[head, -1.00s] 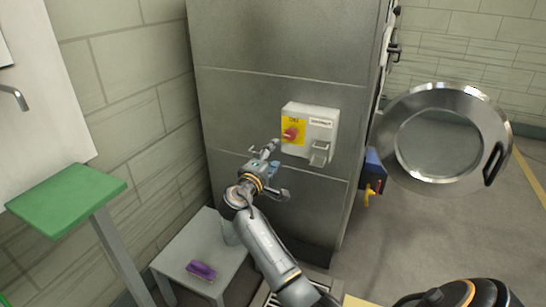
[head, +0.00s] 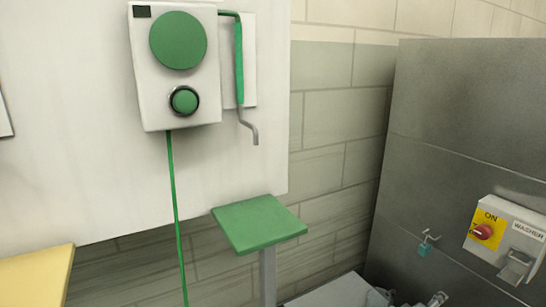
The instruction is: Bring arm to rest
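My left gripper (head: 411,299) shows only at the bottom edge in the head view, below the washer switch box. Its two fingertips are apart with nothing seen between them; the rest of it and the arm are cut off by the frame. The washer switch box (head: 513,222), with a red knob (head: 482,231) on a yellow plate marked ON, is on the grey metal panel above and to the right of the gripper, apart from it. My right gripper is not in view.
A small hook with a teal piece (head: 424,249) is on the grey panel (head: 440,130). A green shelf (head: 259,222) stands left, below a white box with a green disc (head: 178,41). A light low table (head: 330,292) and yellow surface (head: 35,278) are at the bottom.

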